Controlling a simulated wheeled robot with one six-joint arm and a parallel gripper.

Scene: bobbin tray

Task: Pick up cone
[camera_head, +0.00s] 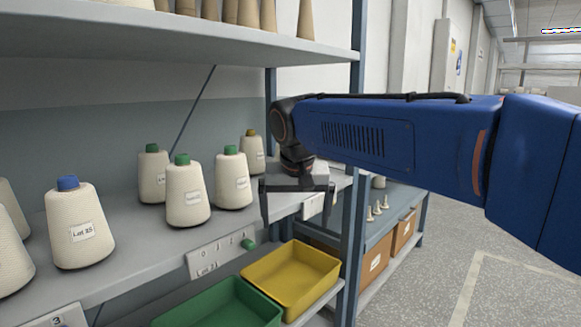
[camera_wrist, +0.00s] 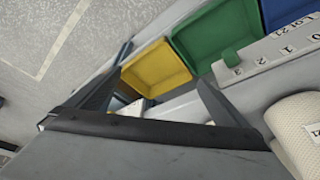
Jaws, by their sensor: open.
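Cream yarn cones stand upright on the shelf in the head view. One has a blue top (camera_head: 82,228), three have green tops (camera_head: 154,177) (camera_head: 186,198) (camera_head: 233,182), and one at the back has a yellow-brown top (camera_head: 252,153). The pictures do not show which cone is meant. My gripper (camera_head: 297,215) is open and empty, right of the cones near the shelf's right end, fingers pointing down. In the wrist view, my gripper (camera_wrist: 162,75) has its jaws apart with nothing between them. Part of a cone (camera_wrist: 301,128) shows at that view's right edge, outside the jaws.
A yellow bin (camera_head: 290,275) and a green bin (camera_head: 220,304) sit below the shelf edge. A blue-grey post (camera_head: 352,220) stands right of my gripper. An upper shelf (camera_head: 180,44) holding brown cones hangs above. A numbered label strip (camera_head: 215,255) runs along the shelf front.

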